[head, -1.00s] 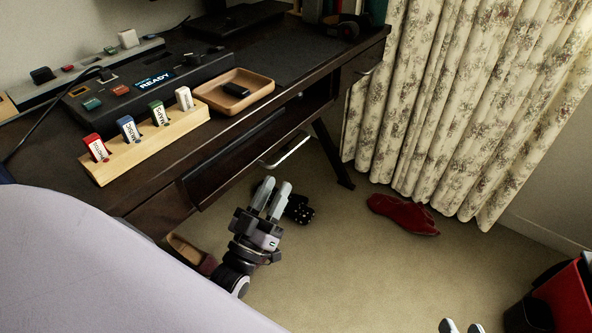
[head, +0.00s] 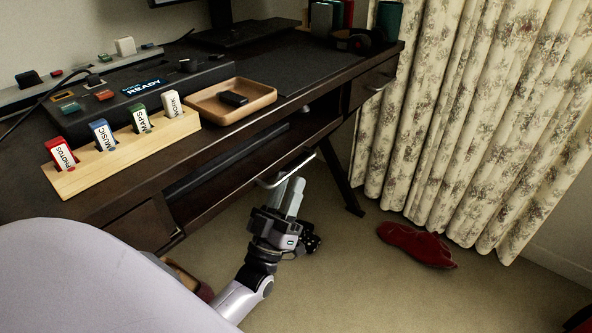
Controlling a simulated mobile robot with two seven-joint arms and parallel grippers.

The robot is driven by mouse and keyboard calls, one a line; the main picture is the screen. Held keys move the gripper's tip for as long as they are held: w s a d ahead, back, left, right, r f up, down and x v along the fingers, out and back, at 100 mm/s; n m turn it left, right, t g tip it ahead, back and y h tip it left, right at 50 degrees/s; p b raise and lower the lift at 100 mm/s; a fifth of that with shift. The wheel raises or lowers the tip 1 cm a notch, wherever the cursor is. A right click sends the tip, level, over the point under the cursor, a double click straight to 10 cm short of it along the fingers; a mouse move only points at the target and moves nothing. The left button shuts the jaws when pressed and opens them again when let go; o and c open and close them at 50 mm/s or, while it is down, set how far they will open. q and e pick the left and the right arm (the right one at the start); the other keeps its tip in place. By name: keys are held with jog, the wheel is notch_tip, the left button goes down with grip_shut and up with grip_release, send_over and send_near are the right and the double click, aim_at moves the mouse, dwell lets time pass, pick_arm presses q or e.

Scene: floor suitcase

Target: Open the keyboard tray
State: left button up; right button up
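The keyboard tray (head: 212,203) is a dark wood panel under the desk's front edge, with a metal bar handle (head: 307,161) along its front. A gap shows between the tray and the desktop. My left gripper (head: 290,182) comes up from below, its two pale fingers a little apart and their tips at the handle. Whether the tips touch the handle or the bar lies between them, I cannot tell. My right gripper is out of view.
The dark desk (head: 330,92) carries a wooden tray (head: 267,99), a block with labelled cartridges (head: 72,184) and a console. A floral curtain (head: 450,120) hangs at right. A pale rounded surface fills the lower left.

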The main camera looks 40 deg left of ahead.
aim_at(295, 170)
pick_arm(q)
jog(key=shift+x, duration=1.95)
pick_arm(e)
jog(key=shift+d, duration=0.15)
pick_arm(q)
grip_shut()
jog(key=shift+d, duration=0.15)
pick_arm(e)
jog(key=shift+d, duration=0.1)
